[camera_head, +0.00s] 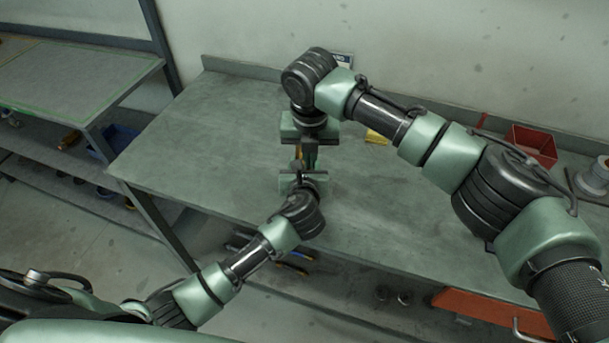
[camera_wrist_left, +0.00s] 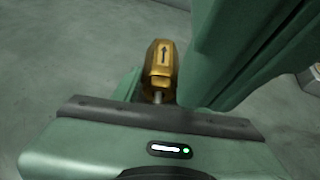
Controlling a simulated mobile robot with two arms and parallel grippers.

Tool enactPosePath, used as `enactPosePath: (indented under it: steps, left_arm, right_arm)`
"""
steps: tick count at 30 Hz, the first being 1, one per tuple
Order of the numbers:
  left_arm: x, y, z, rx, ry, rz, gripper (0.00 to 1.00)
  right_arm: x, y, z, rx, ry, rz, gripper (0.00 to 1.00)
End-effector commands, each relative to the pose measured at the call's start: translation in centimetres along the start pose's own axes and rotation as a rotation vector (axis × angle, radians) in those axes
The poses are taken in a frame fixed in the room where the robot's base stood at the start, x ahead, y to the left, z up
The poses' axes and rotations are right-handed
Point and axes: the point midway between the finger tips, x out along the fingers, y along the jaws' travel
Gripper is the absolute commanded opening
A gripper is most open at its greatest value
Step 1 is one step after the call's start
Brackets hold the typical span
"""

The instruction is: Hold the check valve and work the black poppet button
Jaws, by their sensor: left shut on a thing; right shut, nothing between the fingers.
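The check valve (camera_wrist_left: 161,60) is a brass hex body with a black arrow and a metal stem at its lower end, in the left wrist view. In the head view only a small brass sliver (camera_head: 298,152) shows between the grippers. My left gripper (camera_head: 299,166) is shut on the valve above the bench. My right gripper (camera_head: 310,158) points down from above, shut and empty, close beside the valve. A large green part, likely my right gripper, fills the upper right of the left wrist view. The black poppet button cannot be made out in either view.
The grey-green bench (camera_head: 200,140) is clear to the left of the grippers. A yellow item (camera_head: 376,137) lies behind my right arm. A red bin (camera_head: 531,146) stands at the back right. A shelf unit (camera_head: 75,75) stands at the far left.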

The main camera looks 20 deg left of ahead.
Motion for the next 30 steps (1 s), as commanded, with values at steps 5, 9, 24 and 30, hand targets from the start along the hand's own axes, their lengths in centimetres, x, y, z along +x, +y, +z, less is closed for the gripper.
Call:
enactPosePath:
  steps: [5, 9, 24, 30]
  left_arm:
    - [-0.1, -0.1, 0.1, 0.000, -0.003, -0.003, 0.00]
    - [-0.1, -0.1, 0.2, 0.000, -0.004, -0.003, 0.00]
    - [-0.5, -0.2, 0.1, 0.000, -0.004, -0.004, 0.69]
    - [-3.7, -0.2, 0.1, -0.001, -0.004, -0.006, 0.69]
  right_arm:
    - [0.1, -0.1, 0.0, 0.001, 0.000, -0.001, 0.00]
    - [0.1, -0.1, 0.0, 0.002, 0.000, -0.001, 0.00]
    - [0.1, -0.1, 0.0, 0.002, -0.001, -0.001, 0.00]
    - [0.1, -0.1, 0.0, 0.002, -0.001, -0.001, 0.00]
